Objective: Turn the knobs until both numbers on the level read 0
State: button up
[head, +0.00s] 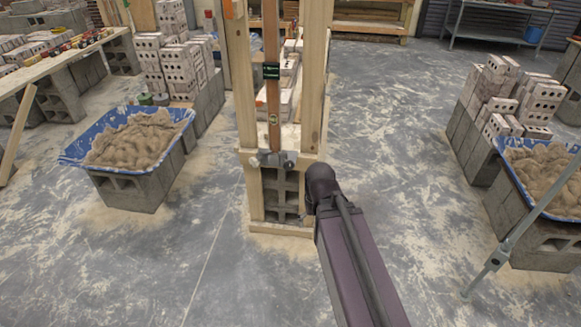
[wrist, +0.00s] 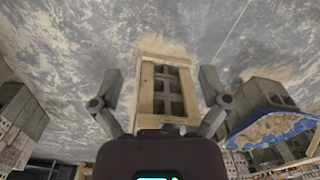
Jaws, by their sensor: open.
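The level (head: 273,115) is a long brown bar standing upright in a wooden frame. A small dark display with green marks (head: 271,72) sits on it; its numbers are too small to read. At its foot is a grey metal bracket (head: 271,159) with a pale round knob (head: 254,162) on the left and a grey knob (head: 291,158) on the right. My gripper (wrist: 160,76) is open and empty, its fingers wide apart in the wrist view. In the head view it is mostly hidden behind my arm's end, right of and below the bracket. The wrist view shows no knob.
The wooden frame (head: 247,80) surrounds the level and stands on a block base, which shows in the wrist view (wrist: 147,95). Blue mortar tubs stand left (head: 72,150) and right (head: 512,165). A grey pole (head: 520,232) leans at the right. Open floor lies between.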

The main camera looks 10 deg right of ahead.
jog(key=w+a+f+m+t+y+b, duration=0.3)
jog(key=w+a+f+m+y+b, duration=0.15)
jog(key=w+f+b, duration=0.3)
jog(key=m+t+b, duration=1.4)
jog(key=m+b, duration=1.3)
jog(key=m, duration=0.3)
send_near(290, 166)
jog(key=d+v, duration=0.1)
jog(key=v, duration=0.2)
jog(key=shift+a+f+y, duration=0.2)
jog(key=shift+f+y, duration=0.05)
jog(key=shift+w, duration=0.2)
jog(key=x, duration=1.3)
jog(key=shift+w+a, duration=0.25)
jog(key=shift+c, duration=0.2)
jog(key=c, duration=1)
